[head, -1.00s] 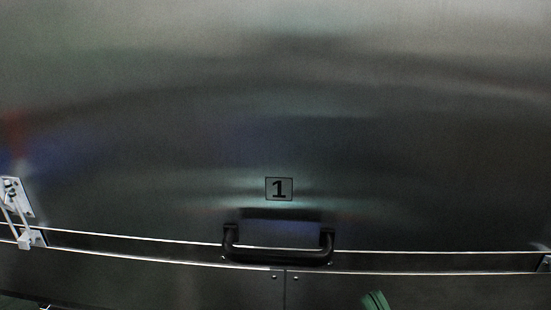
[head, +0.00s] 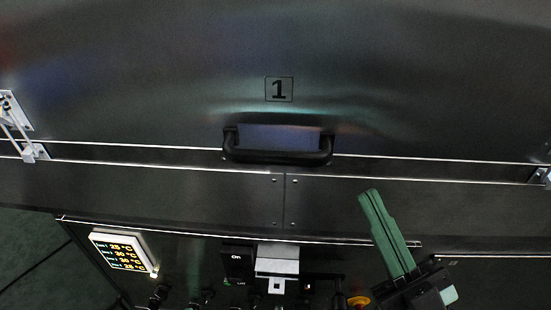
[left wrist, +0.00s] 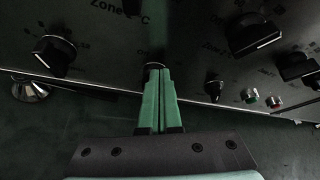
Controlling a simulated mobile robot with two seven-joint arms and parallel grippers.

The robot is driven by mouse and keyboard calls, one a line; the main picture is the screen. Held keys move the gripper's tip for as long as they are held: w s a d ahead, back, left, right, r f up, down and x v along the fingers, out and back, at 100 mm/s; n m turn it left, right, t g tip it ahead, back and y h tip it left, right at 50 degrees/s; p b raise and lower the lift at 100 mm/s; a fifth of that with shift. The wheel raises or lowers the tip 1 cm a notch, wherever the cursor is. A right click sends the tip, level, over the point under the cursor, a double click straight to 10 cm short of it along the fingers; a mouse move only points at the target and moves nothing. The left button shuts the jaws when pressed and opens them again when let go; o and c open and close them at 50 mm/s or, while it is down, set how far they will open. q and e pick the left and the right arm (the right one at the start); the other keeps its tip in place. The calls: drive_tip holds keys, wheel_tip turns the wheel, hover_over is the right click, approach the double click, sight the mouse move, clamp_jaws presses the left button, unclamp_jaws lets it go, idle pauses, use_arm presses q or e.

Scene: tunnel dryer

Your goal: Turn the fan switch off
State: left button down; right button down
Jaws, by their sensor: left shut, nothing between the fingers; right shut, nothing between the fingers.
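A black switch (head: 237,266) marked "On" at its top, with a small "Off" mark low beside it, sits on the dark control panel at the bottom of the head view. I cannot read a fan label on it. My right gripper (head: 371,194) has green fingers pressed together, to the right of this switch and apart from it. My left gripper (left wrist: 157,70) is shut and empty in the left wrist view, its fingertips in front of a small dark knob (left wrist: 152,66) on the panel; contact cannot be told. The left gripper does not show in the head view.
A lit temperature display (head: 124,251) is left of the switch, and a light metal box (head: 277,259) is right of it. A red and yellow button (head: 358,301) lies near my right gripper. A black door handle (head: 278,155) juts out above. Zone knobs (left wrist: 253,36) surround my left gripper.

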use_arm(q)
drive_tip(key=shift+a+f, duration=0.1)
drive_tip(key=shift+a, duration=0.3)
drive_tip(key=shift+a, duration=0.1)
drive_tip(key=shift+w+a+f, duration=0.1)
drive_tip(key=shift+a+f, duration=0.15)
drive_tip(key=shift+a, duration=0.05)
drive_tip(key=shift+a+f, duration=0.15)
idle(0.6)
drive_tip(key=shift+a, duration=0.1)
drive_tip(key=shift+a+r, duration=0.15)
drive_tip(key=shift+r, duration=0.1)
drive_tip(key=s, duration=0.6)
drive_tip(key=shift+a+p, duration=0.25)
drive_tip(key=shift+p, duration=0.15)
